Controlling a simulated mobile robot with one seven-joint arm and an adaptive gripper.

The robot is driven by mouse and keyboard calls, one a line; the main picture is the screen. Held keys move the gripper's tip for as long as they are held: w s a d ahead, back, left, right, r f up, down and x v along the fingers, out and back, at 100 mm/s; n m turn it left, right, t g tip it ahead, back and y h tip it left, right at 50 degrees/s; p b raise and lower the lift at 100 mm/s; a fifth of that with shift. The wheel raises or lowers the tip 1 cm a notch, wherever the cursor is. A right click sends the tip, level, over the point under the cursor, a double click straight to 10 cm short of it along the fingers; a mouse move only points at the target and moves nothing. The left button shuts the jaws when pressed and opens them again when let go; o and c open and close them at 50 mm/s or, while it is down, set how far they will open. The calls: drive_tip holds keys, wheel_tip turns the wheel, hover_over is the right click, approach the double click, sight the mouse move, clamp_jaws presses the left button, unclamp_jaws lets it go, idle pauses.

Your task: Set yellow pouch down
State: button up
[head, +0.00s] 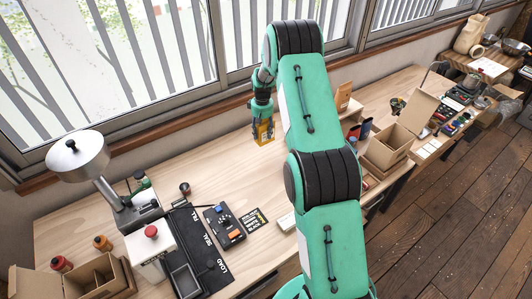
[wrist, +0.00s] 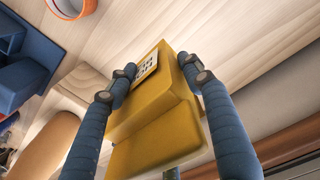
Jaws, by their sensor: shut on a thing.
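The yellow pouch (head: 263,134) hangs below my gripper (head: 263,117) at the window side of the wooden bench (head: 215,160). In the wrist view the pouch (wrist: 158,115) fills the middle, with a pale label with dark marks on it. The two blue fingers of my gripper (wrist: 158,76) press on it from either side. Pale wood lies behind the pouch; I cannot tell whether the pouch touches it.
My arm hides part of the bench. A dark control box (head: 224,226) and a black mat (head: 197,240) lie at left, near a grey-topped machine (head: 78,157). A brown pouch (head: 343,98) and an open carton (head: 389,148) stand right. Bare wood surrounds the pouch at left.

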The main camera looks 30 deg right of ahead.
drive_tip(key=shift+d, duration=0.4)
drive_tip(key=shift+w+f+p, duration=0.1)
drive_tip(key=shift+f+p, duration=0.3)
drive_tip(key=shift+f, duration=2.7)
drive_tip(key=shift+f, duration=1.9)
drive_tip(key=shift+f, duration=0.15)
drive_tip(key=o, duration=1.4)
